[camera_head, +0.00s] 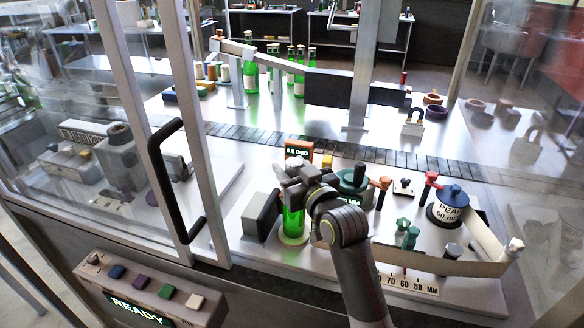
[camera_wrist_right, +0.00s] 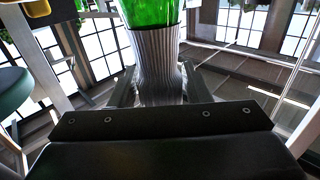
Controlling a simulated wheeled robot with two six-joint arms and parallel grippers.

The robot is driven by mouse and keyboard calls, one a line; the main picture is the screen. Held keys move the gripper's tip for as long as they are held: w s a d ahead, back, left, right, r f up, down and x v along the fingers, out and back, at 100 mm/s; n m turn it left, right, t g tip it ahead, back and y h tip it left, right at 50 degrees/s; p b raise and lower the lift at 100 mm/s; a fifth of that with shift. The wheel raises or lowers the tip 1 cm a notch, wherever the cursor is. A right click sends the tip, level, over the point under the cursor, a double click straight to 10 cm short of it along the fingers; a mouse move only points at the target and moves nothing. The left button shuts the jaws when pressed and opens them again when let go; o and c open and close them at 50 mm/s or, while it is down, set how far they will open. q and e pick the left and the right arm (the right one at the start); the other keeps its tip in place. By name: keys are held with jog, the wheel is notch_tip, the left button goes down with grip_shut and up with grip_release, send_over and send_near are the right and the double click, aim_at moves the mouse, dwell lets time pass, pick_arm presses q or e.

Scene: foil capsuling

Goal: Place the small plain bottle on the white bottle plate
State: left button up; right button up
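A small green bottle (camera_head: 292,219) with no label in sight stands upright at the front middle of the bench. Its base is at the pale round bottle plate (camera_head: 293,238); I cannot tell whether it rests on it or hovers just above. My right gripper (camera_head: 300,178) is around the upper part of the bottle and hides its top in the head view. In the right wrist view, the fingers (camera_wrist_right: 157,88) flank the grey ribbed neck covering (camera_wrist_right: 157,60), with green glass (camera_wrist_right: 150,12) beyond it. My left gripper is not in view.
A grey block (camera_head: 260,214) stands just left of the bottle. An orange display (camera_head: 299,148) and a green round device (camera_head: 353,180) are close behind and right. A door frame with a black handle (camera_head: 170,180) is at left. Several green bottles (camera_head: 299,75) stand behind the conveyor.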

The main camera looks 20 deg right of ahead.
jog(key=shift+o, duration=0.9)
jog(key=shift+r, duration=0.25)
jog(key=shift+s+f, duration=0.15)
jog(key=shift+s, duration=0.2)
jog(key=s+d+b, duration=0.2)
jog(key=s, duration=0.9)
jog(key=shift+d, duration=0.15)
jog(key=shift+s, duration=0.1)
